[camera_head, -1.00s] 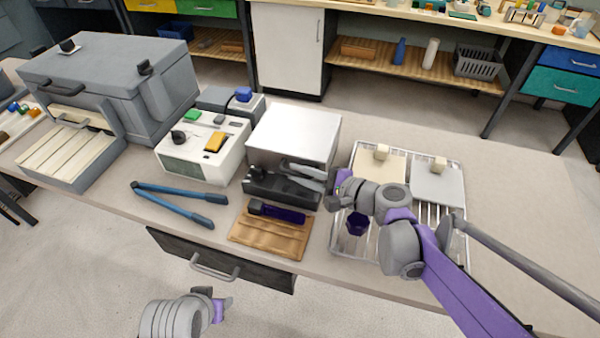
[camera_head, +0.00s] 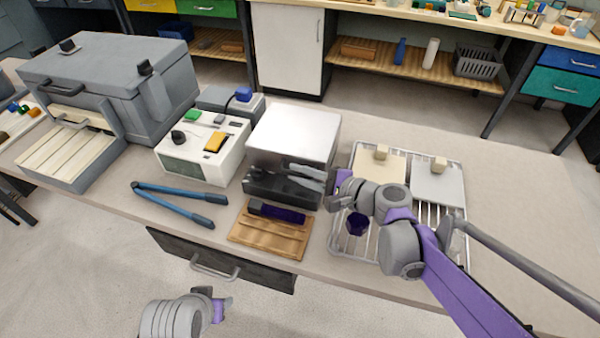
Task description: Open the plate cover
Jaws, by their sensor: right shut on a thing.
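The plate cover (camera_head: 296,131) is a silvery box-like lid over a dark base (camera_head: 275,188) in the middle of the bench. It looks closed or nearly so. My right gripper (camera_head: 300,174) reaches in from the right to the cover's front side. Its fingers are shut at the front, apparently on the cover's dark handle, which they mostly hide. My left gripper (camera_head: 214,302) hangs low in front of the bench, away from everything. Its fingers are too small and turned to tell open or shut.
A wire rack (camera_head: 457,258) with two knobbed plates stands right of the cover. A wooden tray (camera_head: 268,246) holding a dark purple tool lies in front. Blue tongs (camera_head: 172,202) and a white device (camera_head: 192,163) are left. A large grey oven (camera_head: 110,80) stands far left.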

